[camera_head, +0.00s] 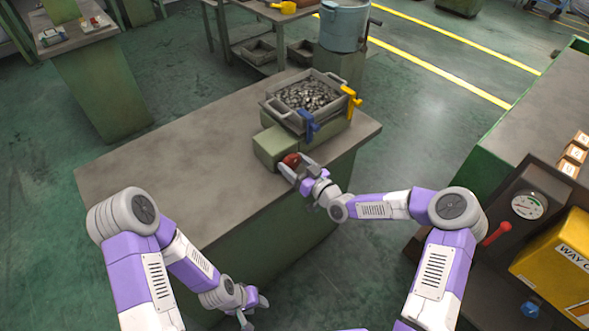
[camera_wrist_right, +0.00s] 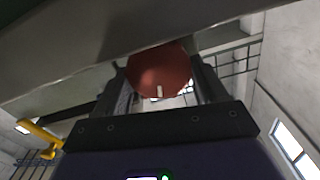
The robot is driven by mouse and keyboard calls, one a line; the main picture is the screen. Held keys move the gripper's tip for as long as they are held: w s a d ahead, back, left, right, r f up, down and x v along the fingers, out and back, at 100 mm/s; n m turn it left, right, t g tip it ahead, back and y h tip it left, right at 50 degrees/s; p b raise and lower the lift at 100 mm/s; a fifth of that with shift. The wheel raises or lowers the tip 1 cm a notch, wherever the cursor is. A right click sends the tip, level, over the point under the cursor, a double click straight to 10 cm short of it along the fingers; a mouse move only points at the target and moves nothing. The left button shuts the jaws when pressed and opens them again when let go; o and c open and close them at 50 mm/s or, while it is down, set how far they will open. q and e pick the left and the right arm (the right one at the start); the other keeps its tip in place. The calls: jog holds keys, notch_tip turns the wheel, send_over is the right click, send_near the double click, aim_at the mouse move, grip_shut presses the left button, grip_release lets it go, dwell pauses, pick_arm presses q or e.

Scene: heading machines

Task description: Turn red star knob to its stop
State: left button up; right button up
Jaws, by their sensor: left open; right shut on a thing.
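The red star knob (camera_head: 291,160) is on the front face of a small green block (camera_head: 268,147) on the workbench. In the right wrist view the red knob (camera_wrist_right: 160,70) looks like a rounded red disc with a small pale mark, between the two fingers. My right gripper (camera_head: 297,165) is shut on the knob, its fingers on either side; it partly hides the knob in the head view. My left gripper (camera_head: 254,309) is open and empty, low in front of the bench, away from the knob.
A grey bin of metal parts (camera_head: 270,101) stands on the machine behind the block, with a blue handle (camera_head: 308,124) and a yellow handle (camera_head: 351,102). The bench top (camera_head: 150,170) is clear on the left. A gauge panel (camera_head: 527,206) with a red lever (camera_head: 496,234) stands at right.

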jog(key=shift+f+m+b, duration=0.1)
jog(key=shift+m+b, duration=0.35)
jog(key=shift+m, duration=0.25)
jog(key=o, duration=1)
jog(key=shift+o, duration=0.2)
jog(key=v, duration=0.7)
jog(key=shift+s+d+p, duration=0.2)
jog(key=shift+s+p, duration=0.05)
jog(key=shift+p, duration=0.2)
